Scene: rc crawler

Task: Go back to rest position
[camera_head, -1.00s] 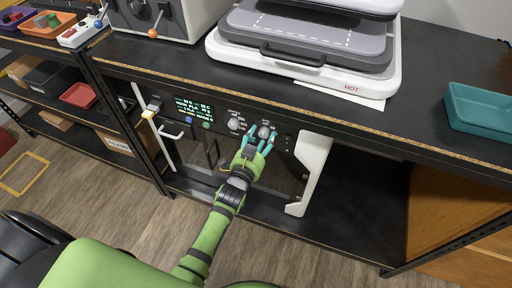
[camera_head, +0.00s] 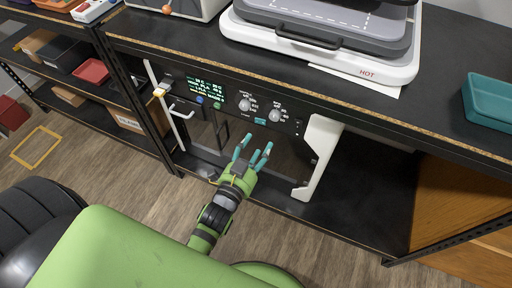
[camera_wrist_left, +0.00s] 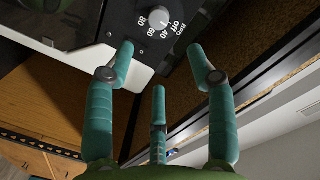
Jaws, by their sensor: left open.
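My left gripper (camera_head: 254,153) is open and empty, with its teal fingers spread. In the head view it hangs in front of the machine under the bench, below the control panel (camera_head: 232,105). My right gripper is not in view.
The bench top (camera_head: 440,108) runs above the gripper, its chipboard edge close by. A heat press (camera_head: 320,40) marked HOT stands on it, with a teal tray (camera_head: 490,98) to the right. A shelf rack stands at left. Floor shows at lower left.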

